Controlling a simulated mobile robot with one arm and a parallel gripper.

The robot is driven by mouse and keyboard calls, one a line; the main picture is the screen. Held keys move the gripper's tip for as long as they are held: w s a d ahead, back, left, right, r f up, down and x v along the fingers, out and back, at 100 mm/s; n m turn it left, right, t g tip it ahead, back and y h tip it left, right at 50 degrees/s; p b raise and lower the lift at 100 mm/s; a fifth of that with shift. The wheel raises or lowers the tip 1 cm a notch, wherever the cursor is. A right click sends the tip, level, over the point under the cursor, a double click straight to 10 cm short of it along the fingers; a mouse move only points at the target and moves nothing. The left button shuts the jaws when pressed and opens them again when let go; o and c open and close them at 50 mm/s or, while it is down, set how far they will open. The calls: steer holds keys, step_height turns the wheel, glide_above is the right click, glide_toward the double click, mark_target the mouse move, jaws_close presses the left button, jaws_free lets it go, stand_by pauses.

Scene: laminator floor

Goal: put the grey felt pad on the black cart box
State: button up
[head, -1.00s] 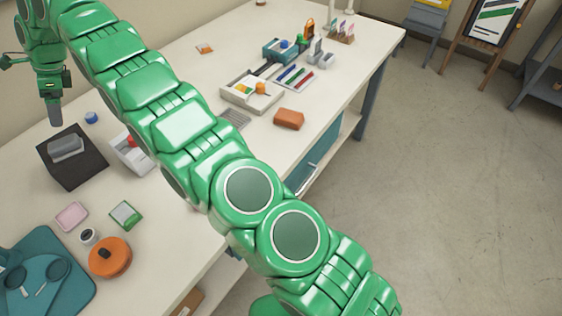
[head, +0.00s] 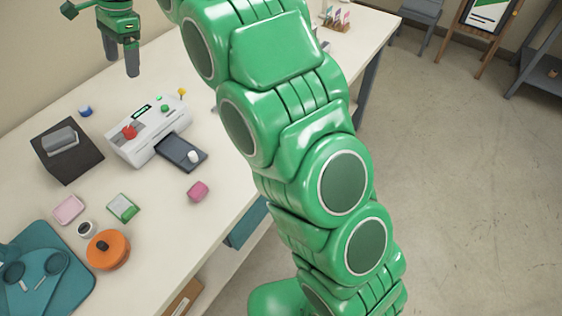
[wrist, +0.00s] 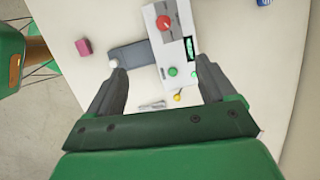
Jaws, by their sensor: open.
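The black cart box (head: 78,162) stands at the left of the table in the head view. A grey rounded block-like piece (head: 60,138), which looks like the grey felt pad, lies on top of it. Neither shows in the wrist view. My gripper (head: 123,66) is open, up and to the right of the box in the head view, apart from it. In the wrist view my gripper (wrist: 158,68) has its jaws spread, with nothing between them, over the white machine.
The white machine (head: 150,128) with a red knob and dark tray (head: 181,152) stands right of the box. A pink block (head: 197,191), pink pad (head: 69,209), green-edged pad (head: 122,207), orange round container (head: 108,251) and teal mat (head: 75,280) lie nearer.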

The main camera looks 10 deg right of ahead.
steer(key=s+d+n+h, duration=0.1)
steer(key=s+d+n, duration=0.1)
steer(key=s+d, duration=0.5)
steer(key=s+d+r+n, duration=0.1)
steer(key=s+d, duration=0.3)
steer(key=d, duration=0.6)
steer(key=s+d+n+h, duration=0.1)
steer(key=s+d+n, duration=0.1)
steer(key=s+d, duration=0.5)
steer(key=s+d+f+n, duration=0.2)
steer(key=s+d, duration=0.5)
steer(key=s, duration=0.4)
steer(key=s+d+f+n+h, duration=0.1)
steer(key=s+d+f+n, duration=0.1)
steer(key=s+d+f, duration=0.3)
steer(key=s+d, duration=0.3)
steer(key=s, duration=0.3)
steer(key=shift+s+d+f+n+g, duration=0.25)
steer(key=shift+s+n+g, duration=0.05)
steer(key=shift+n+g, duration=0.1)
